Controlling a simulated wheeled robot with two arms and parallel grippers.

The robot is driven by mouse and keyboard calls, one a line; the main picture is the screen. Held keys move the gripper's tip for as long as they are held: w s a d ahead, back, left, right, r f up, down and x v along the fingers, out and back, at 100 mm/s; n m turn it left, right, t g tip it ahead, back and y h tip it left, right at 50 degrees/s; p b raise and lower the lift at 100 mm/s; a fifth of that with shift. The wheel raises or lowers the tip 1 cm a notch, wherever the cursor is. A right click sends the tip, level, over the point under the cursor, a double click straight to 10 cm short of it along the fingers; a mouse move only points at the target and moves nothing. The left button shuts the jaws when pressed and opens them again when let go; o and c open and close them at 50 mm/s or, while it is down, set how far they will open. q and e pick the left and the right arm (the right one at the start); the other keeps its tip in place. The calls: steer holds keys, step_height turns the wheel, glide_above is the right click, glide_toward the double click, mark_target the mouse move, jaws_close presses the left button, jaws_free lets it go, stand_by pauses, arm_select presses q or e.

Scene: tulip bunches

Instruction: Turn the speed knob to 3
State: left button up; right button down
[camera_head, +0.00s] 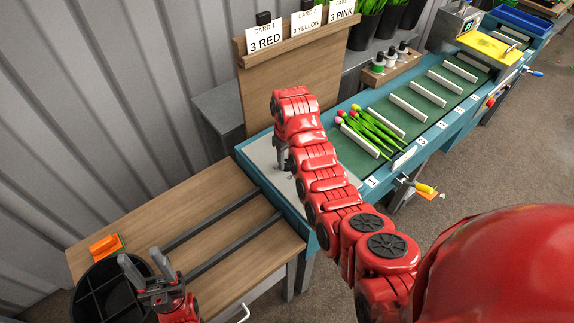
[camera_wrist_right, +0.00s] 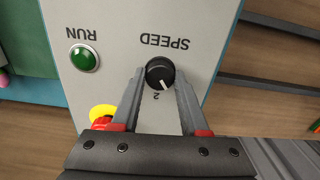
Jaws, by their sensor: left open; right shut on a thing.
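The speed knob (camera_wrist_right: 157,68) is black and round, on a light grey control panel (camera_wrist_right: 115,50) lettered SPEED, upside down in the right wrist view. Its white pointer line is towards the near side, close to the figure 2 and slightly to its right. No figure 3 shows. My right gripper (camera_wrist_right: 160,78) is shut on the knob, one finger on each side. In the head view my right gripper (camera_head: 283,160) is over the panel, and the arm hides the knob. My left gripper (camera_head: 146,276) is open and empty by the black divided bin.
A green RUN button (camera_wrist_right: 84,58) and a red stop button on yellow (camera_wrist_right: 102,114) are beside the knob. A green conveyor (camera_head: 400,120) with white dividers carries tulips (camera_head: 370,130). A wooden table (camera_head: 190,225) with rails, an orange-handled tool (camera_head: 104,245) and a black bin (camera_head: 100,290) are at left.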

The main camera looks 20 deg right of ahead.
steer(key=m+b, duration=0.1)
steer(key=m, duration=0.1)
steer(key=shift+f+m+b, duration=0.1)
steer(key=shift+m+b, duration=0.2)
steer(key=shift+m, duration=0.1)
steer(key=m, duration=0.2)
steer(key=shift+m, duration=0.4)
steer(key=m, duration=0.3)
steer(key=shift+m, duration=0.3)
steer(key=m, duration=0.3)
steer(key=shift+m, duration=0.3)
steer(key=m, duration=0.6)
steer(key=shift+m, duration=0.4)
steer(key=shift+c, duration=2.1)
jaws_free()
